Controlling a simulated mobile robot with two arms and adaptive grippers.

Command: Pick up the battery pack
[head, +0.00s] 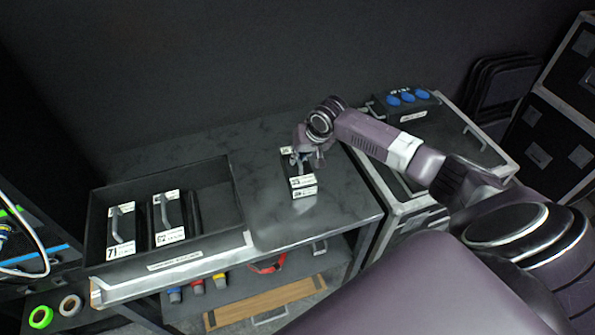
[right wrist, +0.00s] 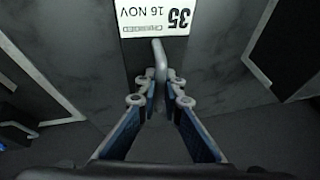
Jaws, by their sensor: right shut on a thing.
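A black battery pack (head: 302,183) with white labels stands on the grey bench top, right of the tray. In the right wrist view its label (right wrist: 157,17) reads "35" and "16 NOV", and its grey handle (right wrist: 158,55) runs between my fingers. My right gripper (head: 309,160) is over the pack in the head view and partly hides it. The right gripper (right wrist: 161,88) is shut on the pack's handle. I cannot tell whether the pack's underside touches the bench. My left gripper is not in view.
Left of the pack, a dark tray (head: 170,262) holds two more packs, marked 71 (head: 122,230) and 62 or similar (head: 168,219). A road case (head: 447,177) with a blue-topped box (head: 407,101) stands to the right. The bench top around the pack is clear.

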